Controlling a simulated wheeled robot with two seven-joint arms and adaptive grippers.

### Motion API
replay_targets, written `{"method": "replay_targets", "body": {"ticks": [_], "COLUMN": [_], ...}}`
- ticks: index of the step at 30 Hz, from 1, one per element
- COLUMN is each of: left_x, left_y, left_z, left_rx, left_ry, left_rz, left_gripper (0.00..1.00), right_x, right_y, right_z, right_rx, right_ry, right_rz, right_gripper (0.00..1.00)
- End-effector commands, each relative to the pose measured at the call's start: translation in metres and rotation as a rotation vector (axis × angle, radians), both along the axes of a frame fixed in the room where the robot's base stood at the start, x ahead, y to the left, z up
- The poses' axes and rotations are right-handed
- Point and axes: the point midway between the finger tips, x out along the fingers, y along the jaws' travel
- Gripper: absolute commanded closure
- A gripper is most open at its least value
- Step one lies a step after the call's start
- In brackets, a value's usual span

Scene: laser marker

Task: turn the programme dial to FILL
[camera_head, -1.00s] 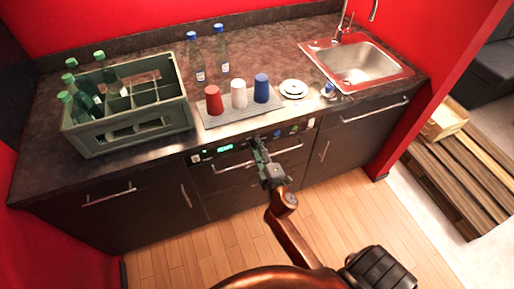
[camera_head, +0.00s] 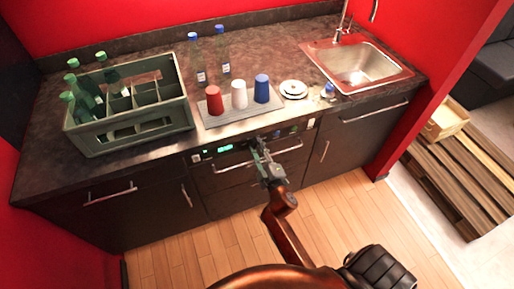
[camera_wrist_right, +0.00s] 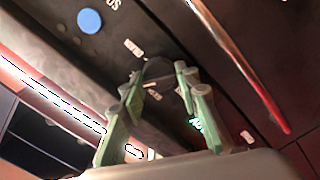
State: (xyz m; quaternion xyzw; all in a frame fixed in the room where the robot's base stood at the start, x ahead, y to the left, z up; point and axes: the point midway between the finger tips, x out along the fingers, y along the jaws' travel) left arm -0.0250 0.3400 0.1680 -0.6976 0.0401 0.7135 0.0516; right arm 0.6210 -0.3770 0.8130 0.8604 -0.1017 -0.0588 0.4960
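The dark programme dial (camera_wrist_right: 158,70) shows in the right wrist view, with small white labels around it on the black panel; I cannot read which label it points at. My right gripper (camera_wrist_right: 158,82) has its two green fingers spread, one on each side of the dial, with the tips close to it. I cannot tell whether they touch it. In the head view my right gripper (camera_head: 259,146) is at the front panel of the appliance (camera_head: 238,146) and hides the dial. My left gripper is not in view.
A blue button (camera_wrist_right: 89,20) lies near the dial on the panel. A handle bar (camera_head: 232,165) runs below the panel. On the counter above are a grey mat (camera_head: 212,121) with red, white and blue cups, a bottle crate (camera_head: 135,137) and a sink (camera_head: 358,63).

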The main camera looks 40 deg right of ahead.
Motion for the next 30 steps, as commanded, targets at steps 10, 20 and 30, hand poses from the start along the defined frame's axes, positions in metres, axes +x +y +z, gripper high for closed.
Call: {"method": "replay_targets", "body": {"ticks": [10,20,30], "left_x": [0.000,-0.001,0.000], "left_y": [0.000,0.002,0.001], "left_z": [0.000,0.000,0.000], "left_rx": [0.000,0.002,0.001], "left_ry": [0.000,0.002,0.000], "left_rz": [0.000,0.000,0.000], "left_gripper": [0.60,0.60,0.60], "right_x": [0.000,-0.017,-0.066], "right_y": [0.000,0.003,0.015], "right_z": [0.000,-0.001,-0.001], "right_rx": [-0.001,0.000,0.001], "right_ry": [0.000,0.003,0.002], "right_rz": [0.000,-0.002,-0.002], "right_gripper": [0.54,0.54,0.54]}}
